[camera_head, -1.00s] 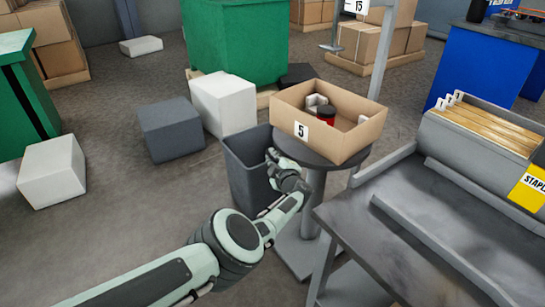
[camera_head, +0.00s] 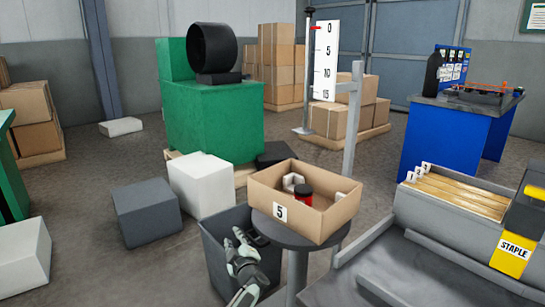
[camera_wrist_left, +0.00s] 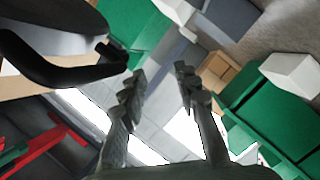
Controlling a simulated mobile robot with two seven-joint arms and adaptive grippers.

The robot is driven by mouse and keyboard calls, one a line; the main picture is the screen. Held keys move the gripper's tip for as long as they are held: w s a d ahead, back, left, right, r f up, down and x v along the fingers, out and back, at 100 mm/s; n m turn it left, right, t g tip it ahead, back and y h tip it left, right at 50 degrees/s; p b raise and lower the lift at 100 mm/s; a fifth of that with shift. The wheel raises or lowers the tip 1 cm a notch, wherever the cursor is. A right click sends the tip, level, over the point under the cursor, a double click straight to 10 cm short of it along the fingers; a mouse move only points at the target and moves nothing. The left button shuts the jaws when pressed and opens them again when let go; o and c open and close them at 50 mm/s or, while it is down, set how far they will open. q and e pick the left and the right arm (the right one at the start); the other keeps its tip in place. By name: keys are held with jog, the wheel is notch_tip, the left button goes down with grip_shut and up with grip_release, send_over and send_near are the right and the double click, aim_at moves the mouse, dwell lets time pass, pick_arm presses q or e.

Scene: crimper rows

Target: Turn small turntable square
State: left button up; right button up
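The small turntable (camera_head: 270,231) is a dark grey round top on a post. It bears an open cardboard box (camera_head: 330,222) marked 5, which holds a red and black item (camera_head: 303,196) and pale pieces. My left gripper (camera_head: 240,242) is just left of the turntable's rim and low, over the grey bin. In the left wrist view its two fingers (camera_wrist_left: 160,75) are spread with nothing between them. A dark disc-like surface (camera_wrist_left: 60,15) and a black curved bar (camera_wrist_left: 45,72) lie left of the fingers there; whether they touch is unclear. My right gripper is out of view.
A grey bin (camera_head: 216,262) stands under my left gripper. A white block (camera_head: 203,183) and a dark grey block (camera_head: 147,212) lie to the left. A grey bench with a yellow STAPLE sign (camera_head: 513,254) is at right. A post with a scale board (camera_head: 326,60) stands behind the turntable.

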pick_arm(q)
jog(key=s+a+f+m+g+h, duration=0.35)
jog(key=s+a+f+m, duration=0.45)
jog(key=s+a+f, duration=0.9)
jog(key=s+d+f+m+g, duration=0.1)
jog(key=s+m+g, duration=0.2)
jog(key=s, duration=1.4)
jog(key=s+d+f+m+g, duration=0.1)
jog(key=s+m+g, duration=0.3)
jog(key=s, duration=1.3)
jog(key=shift+d+f+g+h, duration=0.3)
jog(key=shift+d+g+h, duration=0.15)
jog(key=shift+d+g, duration=0.45)
jog(key=shift+a, duration=0.1)
